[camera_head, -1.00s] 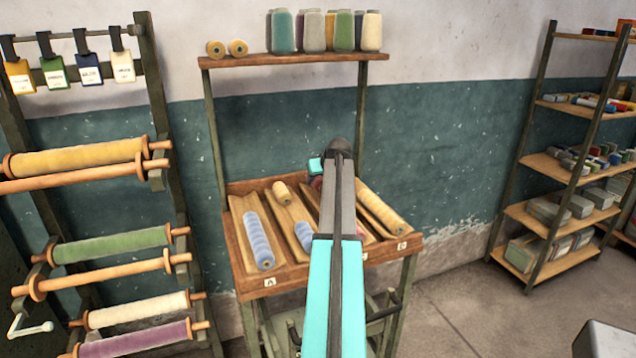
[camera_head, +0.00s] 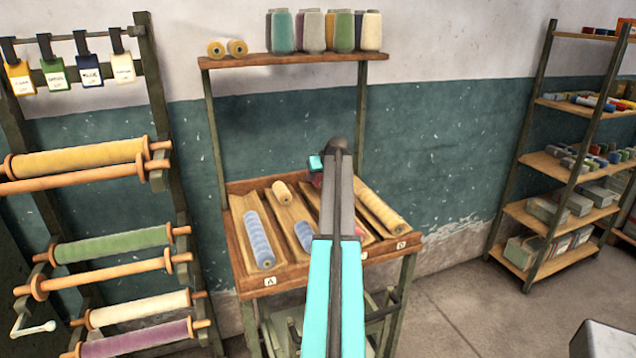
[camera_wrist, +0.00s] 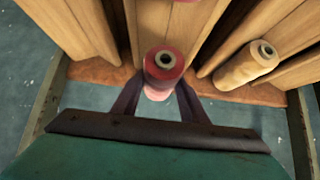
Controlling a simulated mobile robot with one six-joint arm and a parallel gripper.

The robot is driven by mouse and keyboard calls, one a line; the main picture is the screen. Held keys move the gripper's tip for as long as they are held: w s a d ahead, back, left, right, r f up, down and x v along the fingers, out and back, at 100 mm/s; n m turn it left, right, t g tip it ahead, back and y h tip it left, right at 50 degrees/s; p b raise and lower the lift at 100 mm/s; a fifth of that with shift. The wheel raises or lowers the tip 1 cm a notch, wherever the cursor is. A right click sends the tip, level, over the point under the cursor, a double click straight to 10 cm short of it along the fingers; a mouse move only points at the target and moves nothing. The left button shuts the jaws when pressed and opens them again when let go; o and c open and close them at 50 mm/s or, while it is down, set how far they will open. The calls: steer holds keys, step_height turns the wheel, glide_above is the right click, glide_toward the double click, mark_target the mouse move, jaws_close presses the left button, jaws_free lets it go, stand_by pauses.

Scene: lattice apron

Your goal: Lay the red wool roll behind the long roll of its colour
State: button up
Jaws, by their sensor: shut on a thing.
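The red wool roll (camera_wrist: 165,68) stands end-up toward the wrist camera, between my gripper's (camera_wrist: 157,98) two dark fingers, which are shut on it. My arm hides most of this trough in the head view. I cannot tell whether the held roll touches the wood.
A short cream roll (camera_head: 282,190) lies at the back of the neighbouring trough, with a blue roll (camera_head: 304,235) in front. Another blue roll (camera_head: 260,240) lies far left, a long cream roll (camera_head: 380,210) far right. A shelf (camera_head: 290,60) with spools stands above.

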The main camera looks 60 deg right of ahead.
mark_target(318, 182)
steer(key=shift+f+p, duration=0.35)
steer(key=shift+f, duration=1.15)
steer(key=shift+s+a+f+b, duration=0.1)
steer(key=shift+f+b, duration=0.3)
steer(key=shift+f, duration=0.2)
steer(key=o, duration=1.2)
steer(key=shift+f, duration=0.1)
steer(key=shift+s+a+r+p, duration=0.1)
steer(key=shift+r+p, duration=0.3)
steer(key=shift+r, duration=0.25)
steer(key=b+v, duration=0.2)
steer(key=v, duration=0.9)
steer(key=shift+r, duration=0.35)
steer(key=shift+s+a, duration=0.15)
